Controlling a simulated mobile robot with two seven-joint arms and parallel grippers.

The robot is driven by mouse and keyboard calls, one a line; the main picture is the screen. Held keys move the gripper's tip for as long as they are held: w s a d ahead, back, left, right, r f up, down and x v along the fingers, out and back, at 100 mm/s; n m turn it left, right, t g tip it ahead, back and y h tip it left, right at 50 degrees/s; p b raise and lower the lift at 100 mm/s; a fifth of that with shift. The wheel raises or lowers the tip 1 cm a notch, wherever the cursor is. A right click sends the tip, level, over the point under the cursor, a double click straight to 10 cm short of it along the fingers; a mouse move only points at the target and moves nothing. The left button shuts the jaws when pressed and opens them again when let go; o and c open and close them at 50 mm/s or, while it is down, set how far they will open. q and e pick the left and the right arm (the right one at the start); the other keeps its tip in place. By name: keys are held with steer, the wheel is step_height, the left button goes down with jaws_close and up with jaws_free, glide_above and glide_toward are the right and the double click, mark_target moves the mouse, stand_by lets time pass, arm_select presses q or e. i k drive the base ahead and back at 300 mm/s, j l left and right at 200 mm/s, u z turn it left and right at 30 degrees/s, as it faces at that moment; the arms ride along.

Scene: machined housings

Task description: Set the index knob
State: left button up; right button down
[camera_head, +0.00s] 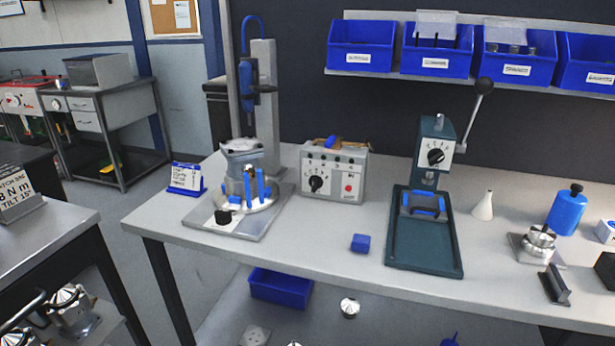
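Three black knobs are in view, and I cannot tell which one is the index knob. One knob (316,184) sits on a dial on the front of the grey control box (347,165). One knob (436,157) sits on the white dial plate of the dark green lever press (425,240). A third knob (223,217) is on the front of the metal base of the left fixture (270,222), which has a round table with blue pins. The dial markings are too small to read. Neither of my grippers is in view.
A blue block (361,243) lies on the bench (310,250) in front of the control box. A blue-framed card (186,178) stands at its left end. A white cone (484,206), blue bottle (567,210) and metal part (539,242) stand right. Blue bins (362,46) hang above.

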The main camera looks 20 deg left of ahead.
mark_target(223, 217)
steer(key=u, duration=1.05)
steer(key=i+l, duration=0.2)
steer(key=i+j+u, duration=0.05)
steer(key=i, duration=0.05)
